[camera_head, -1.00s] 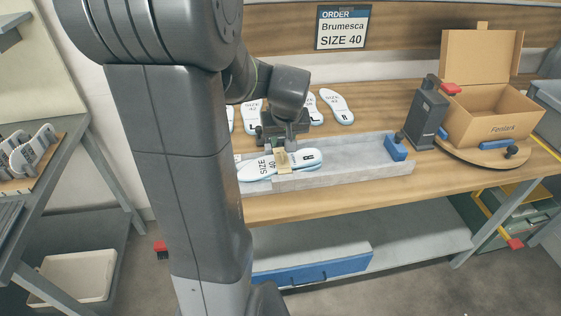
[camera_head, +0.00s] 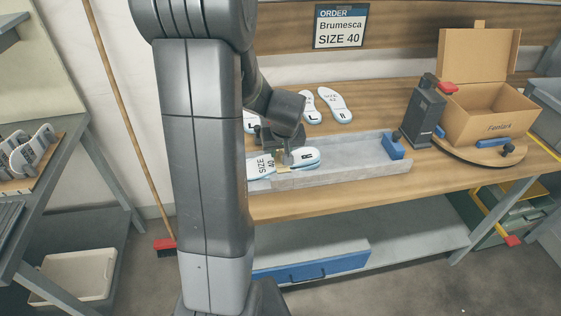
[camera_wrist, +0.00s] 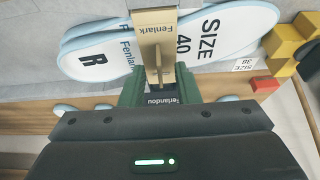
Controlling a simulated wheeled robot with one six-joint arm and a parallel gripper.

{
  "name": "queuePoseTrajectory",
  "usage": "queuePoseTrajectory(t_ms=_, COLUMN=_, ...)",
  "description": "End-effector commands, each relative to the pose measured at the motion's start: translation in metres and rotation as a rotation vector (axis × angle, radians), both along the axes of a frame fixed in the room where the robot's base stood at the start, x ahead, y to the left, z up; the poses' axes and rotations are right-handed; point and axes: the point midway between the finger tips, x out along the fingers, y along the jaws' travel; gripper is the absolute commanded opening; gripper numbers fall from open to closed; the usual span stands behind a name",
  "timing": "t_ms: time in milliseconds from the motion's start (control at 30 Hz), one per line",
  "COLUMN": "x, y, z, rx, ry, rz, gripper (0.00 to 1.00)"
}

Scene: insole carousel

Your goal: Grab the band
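A tan paper band (camera_wrist: 157,32) marked Fenlark wraps a pair of white and blue insoles (camera_wrist: 222,38) marked size 40 and R. In the head view the insoles (camera_head: 308,157) lie in the grey tray (camera_head: 350,152), with the band (camera_head: 283,169) partly hidden by my gripper. My gripper (camera_wrist: 160,88) has green fingers, spread apart at the near end of the band. A narrow upright ridge of the band stands between them with gaps on both sides. In the head view my gripper (camera_head: 284,158) is low over the insoles.
More insoles (camera_head: 333,105) lie on the bench behind the tray. A blue block (camera_head: 392,146) sits at the tray's right end. A dark grey device (camera_head: 424,118) and an open Fenlark box (camera_head: 492,120) on a round wooden board stand to the right. An order sign reads Brumesca size 40.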

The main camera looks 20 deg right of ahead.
Motion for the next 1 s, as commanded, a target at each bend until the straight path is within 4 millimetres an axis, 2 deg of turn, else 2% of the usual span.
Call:
queuePoseTrajectory(t_ms=67, x=0.000, y=0.000, z=0.000, rx=0.000, ry=0.000, rz=0.000, gripper=0.25)
queuePoseTrajectory(t_ms=200, x=0.000, y=0.000, z=0.000, rx=0.000, ry=0.000, rz=0.000, gripper=0.00)
queuePoseTrajectory(t_ms=733, x=0.000, y=0.000, z=0.004, rx=-0.001, ry=-0.001, rz=0.000, gripper=0.00)
queuePoseTrajectory(t_ms=867, x=0.001, y=-0.001, z=0.014, rx=-0.002, ry=-0.003, rz=0.001, gripper=0.00)
queuePoseTrajectory(t_ms=1000, x=0.001, y=0.000, z=0.034, rx=-0.004, ry=-0.005, rz=0.000, gripper=0.00)
